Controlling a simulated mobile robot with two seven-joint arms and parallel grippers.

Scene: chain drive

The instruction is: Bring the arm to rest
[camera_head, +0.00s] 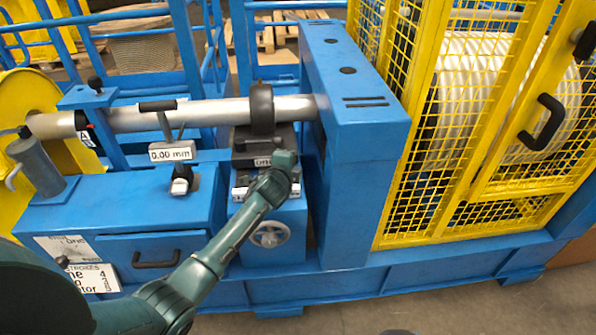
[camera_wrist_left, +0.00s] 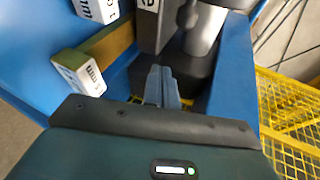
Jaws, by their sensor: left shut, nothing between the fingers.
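My left arm (camera_head: 215,260) reaches in from the lower left across the front of the blue machine. My left gripper (camera_head: 284,160) is at its end, in front of the dark block under the shaft (camera_head: 210,112) and beside the blue housing (camera_head: 345,110). In the left wrist view its two grey fingers (camera_wrist_left: 163,85) are together and empty, pointing toward dark machine parts. I cannot tell whether the fingertips touch the block. My right gripper is not in view.
A dark wheel (camera_head: 262,108) sits on the shaft. A small display reading 0.00 mm (camera_head: 171,154) stands left of my gripper. A handwheel (camera_head: 270,234) is below it. A yellow mesh guard (camera_head: 470,120) stands right. A drawer (camera_head: 152,255) with a dark handle lies at lower left.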

